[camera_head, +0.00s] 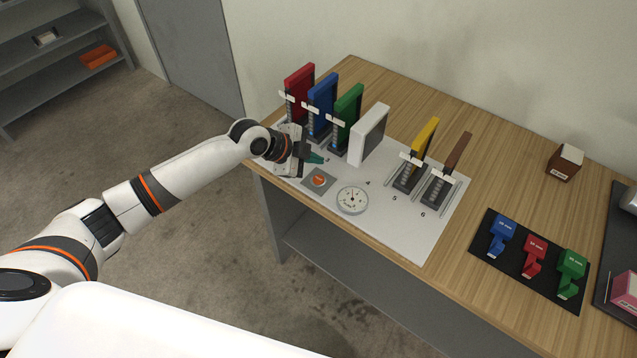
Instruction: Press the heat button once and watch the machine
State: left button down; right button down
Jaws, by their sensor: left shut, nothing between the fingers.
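The orange-red heat button (319,180) sits on a small grey square plate near the front left of a white panel (405,238) on the wooden table. A round white dial (352,199) with a needle lies just right of the button. My left gripper (316,158) is shut and empty, a little beyond the button and apart from it in the picture. Its height above the panel is hard to tell. Red (299,92), blue (322,104) and green (346,112) upright plates stand in slots behind the gripper. My right gripper is not in view.
A white upright block (369,134), a yellow plate (425,138) and a brown plate (459,153) stand further right on the panel. A black mat (515,272) holds blue, red and green pieces. A brown box (565,162) stands at the back right.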

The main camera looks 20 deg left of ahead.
aim_at(314, 181)
pick_arm(q)
jog(key=shift+f+b, duration=1.35)
jog(key=shift+f, duration=0.95)
jog(key=shift+f+b, duration=0.3)
jog(key=shift+f, duration=0.05)
jog(key=shift+f+b, duration=0.4)
jog(key=shift+f, duration=0.1)
dwell(0.7)
jog(key=shift+r, duration=0.1)
jog(key=shift+r+p, duration=0.65)
jog(key=shift+r, duration=0.15)
